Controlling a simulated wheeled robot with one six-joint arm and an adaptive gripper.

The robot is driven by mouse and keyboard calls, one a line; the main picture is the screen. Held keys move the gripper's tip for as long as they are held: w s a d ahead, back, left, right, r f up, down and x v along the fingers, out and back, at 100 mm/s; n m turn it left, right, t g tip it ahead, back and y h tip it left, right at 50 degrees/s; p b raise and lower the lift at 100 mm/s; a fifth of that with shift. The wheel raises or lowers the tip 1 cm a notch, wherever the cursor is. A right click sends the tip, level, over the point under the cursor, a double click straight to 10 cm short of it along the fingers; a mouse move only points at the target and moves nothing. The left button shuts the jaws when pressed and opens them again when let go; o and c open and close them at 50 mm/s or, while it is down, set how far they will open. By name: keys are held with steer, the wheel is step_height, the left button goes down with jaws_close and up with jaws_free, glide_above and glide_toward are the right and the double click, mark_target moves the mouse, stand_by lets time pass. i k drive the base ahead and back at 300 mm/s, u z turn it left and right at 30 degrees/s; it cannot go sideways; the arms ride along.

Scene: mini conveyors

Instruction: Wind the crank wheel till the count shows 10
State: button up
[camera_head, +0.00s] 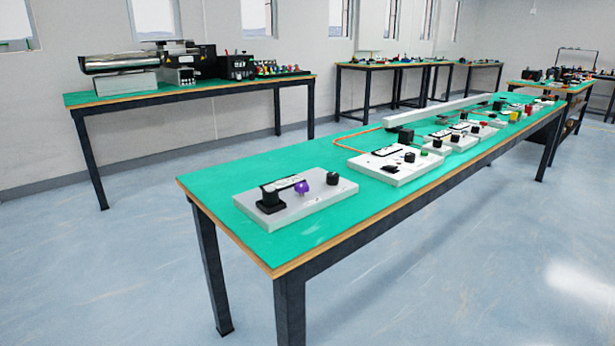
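I see no crank wheel or count that I can make out for sure. At the near end of the long green-topped table (225,185) lies a grey board (305,205). On it are a black block-like device (270,200), a purple knob (303,187) and a black round knob (332,178). Further along, a white board (395,165) carries small black parts and a green button. More small panels sit beyond it. Any number display is too small to read. My gripper is not in view.
A second green table (190,91) at the back left holds machines, including a metal cylinder (118,61). More tables (400,66) line the far wall. Blue-grey floor (450,270) is clear in front of the long table. Black table legs (288,310) stand at its near end.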

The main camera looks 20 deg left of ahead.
mark_target(332, 178)
steer(key=u, duration=0.95)
steer(key=i, duration=0.3)
